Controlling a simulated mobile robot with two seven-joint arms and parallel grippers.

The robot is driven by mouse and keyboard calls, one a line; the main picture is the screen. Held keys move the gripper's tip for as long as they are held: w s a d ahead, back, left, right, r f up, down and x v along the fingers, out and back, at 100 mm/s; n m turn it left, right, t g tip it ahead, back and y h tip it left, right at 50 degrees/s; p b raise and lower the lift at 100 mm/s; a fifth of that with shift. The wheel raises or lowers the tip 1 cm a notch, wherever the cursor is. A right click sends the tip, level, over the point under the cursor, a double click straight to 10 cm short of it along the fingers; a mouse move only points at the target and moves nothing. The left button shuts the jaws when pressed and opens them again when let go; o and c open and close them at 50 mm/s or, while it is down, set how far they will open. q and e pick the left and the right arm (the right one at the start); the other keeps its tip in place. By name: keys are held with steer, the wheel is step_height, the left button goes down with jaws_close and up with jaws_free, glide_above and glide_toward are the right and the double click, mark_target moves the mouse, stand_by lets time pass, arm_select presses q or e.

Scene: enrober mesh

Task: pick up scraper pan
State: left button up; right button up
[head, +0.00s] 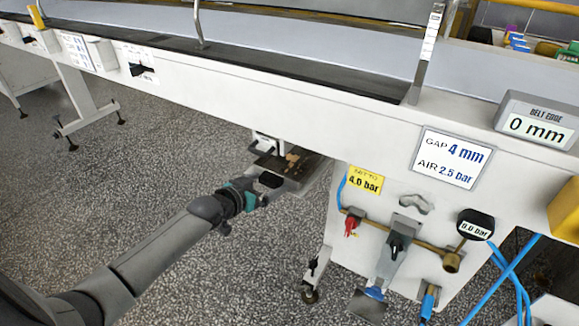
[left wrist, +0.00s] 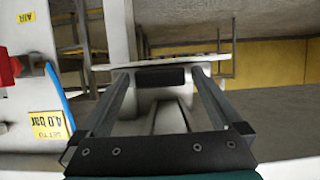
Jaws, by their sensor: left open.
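The scraper pan (head: 310,170) is a shallow grey metal tray with brown residue in it, under the machine's edge in the head view. In the left wrist view its pale edge (left wrist: 215,59) lies across the picture just beyond the fingers. A dark block (left wrist: 160,77), perhaps its handle, shows between the fingertips. My left gripper (head: 270,181) is at the near-left side of the pan, open. In the left wrist view both fingers (left wrist: 160,78) stand apart, one on each side of the dark block. I cannot tell whether they touch it. My right gripper is not in view.
The long white machine frame (head: 250,95) runs above the pan. To the right are a red valve handle (head: 352,226), a pressure gauge (head: 475,225) and blue hoses (head: 510,265). A caster leg (head: 312,275) stands below.

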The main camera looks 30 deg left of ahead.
arm_select(q)
steer(key=shift+w, duration=0.1)
jaws_close()
steer(key=shift+r, duration=0.1)
stand_by(0.8)
